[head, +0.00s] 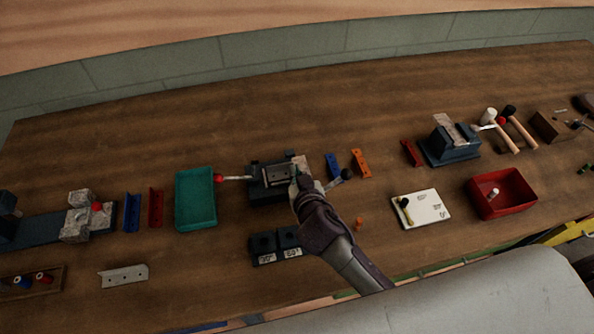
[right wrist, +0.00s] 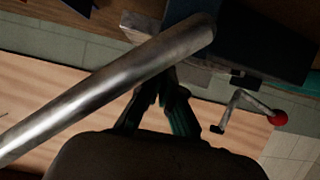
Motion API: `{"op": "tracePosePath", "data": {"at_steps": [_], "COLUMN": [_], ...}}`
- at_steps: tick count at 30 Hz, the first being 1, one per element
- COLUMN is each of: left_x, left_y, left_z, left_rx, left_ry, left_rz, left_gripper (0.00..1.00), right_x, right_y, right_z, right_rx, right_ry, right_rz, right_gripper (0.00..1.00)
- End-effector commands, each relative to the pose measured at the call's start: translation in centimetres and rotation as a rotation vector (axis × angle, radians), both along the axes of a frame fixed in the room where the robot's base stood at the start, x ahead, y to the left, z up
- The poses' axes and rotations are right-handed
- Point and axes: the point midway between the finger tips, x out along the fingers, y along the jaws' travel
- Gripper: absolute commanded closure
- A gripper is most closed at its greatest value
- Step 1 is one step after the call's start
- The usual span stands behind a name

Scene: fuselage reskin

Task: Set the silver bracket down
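A silver bracket with holes (head: 123,275) lies flat on the table at the front left. My right gripper (head: 297,186) is at the right side of a dark bench fixture (head: 262,192) in the middle of the table. A light metal piece (head: 278,174) sits in that fixture. In the right wrist view, my right gripper's fingers (right wrist: 165,95) converge behind a thick metal rod (right wrist: 110,85). The rod hides their tips, so I cannot tell whether they hold anything. My left gripper is not in view.
A teal tray (head: 196,226) stands left of the fixture. Dark blocks (head: 262,243) stand in front of it. A red bin (head: 530,207), a white board (head: 432,216) and a dark vise (head: 452,151) are at the right. The front of the table between bracket and blocks is clear.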

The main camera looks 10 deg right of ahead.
Motion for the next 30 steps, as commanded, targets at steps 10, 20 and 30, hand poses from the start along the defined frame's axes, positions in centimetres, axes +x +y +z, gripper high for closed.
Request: {"op": "tracePosePath", "data": {"at_steps": [10,20,30], "left_x": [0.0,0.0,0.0], "left_y": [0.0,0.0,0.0], "left_z": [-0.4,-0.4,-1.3], "left_rx": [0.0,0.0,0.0], "left_ry": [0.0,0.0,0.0], "left_rz": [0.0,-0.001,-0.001], "left_gripper": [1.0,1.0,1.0], "right_x": [0.0,0.0,-2.3], "right_y": [0.0,0.0,0.0], "right_z": [-0.4,-0.4,0.2], "right_rx": [-0.001,-0.001,0.003], "right_ry": [0.0,0.0,0.002], "right_rz": [0.0,0.0,-0.001], "right_gripper": [0.9,0.69,0.69]}}
